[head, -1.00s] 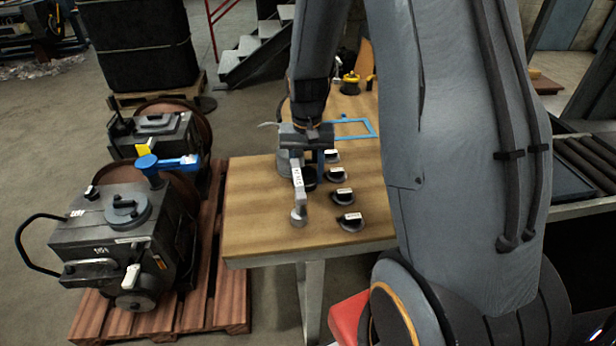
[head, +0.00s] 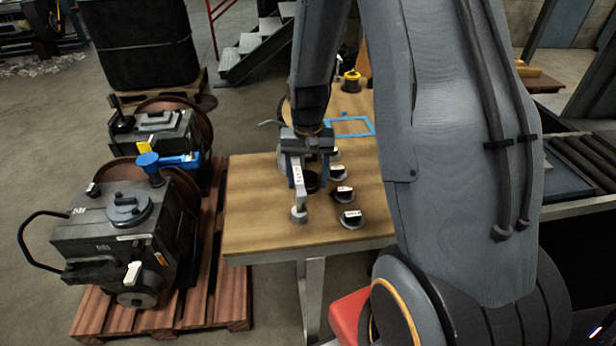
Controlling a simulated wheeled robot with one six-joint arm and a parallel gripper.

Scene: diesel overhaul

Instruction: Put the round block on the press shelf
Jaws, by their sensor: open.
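My gripper (head: 308,172) is over the wooden table, its fingers pointing down and apart. A dark round piece (head: 311,184) lies on the table just below and between the fingers. It is partly hidden, and I cannot tell if it is the round block or if the fingers touch it. A grey rod-like part with a white label (head: 298,182) and a round foot (head: 299,214) stands beside it, overlapping the left finger in the view. I cannot make out a press shelf.
Several dark round pieces with white labels (head: 349,219) line the table (head: 265,235) to the right. A blue frame outline (head: 350,126) lies behind. Machine units (head: 125,235) stand on a pallet (head: 215,310) at left. The table's front left is clear.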

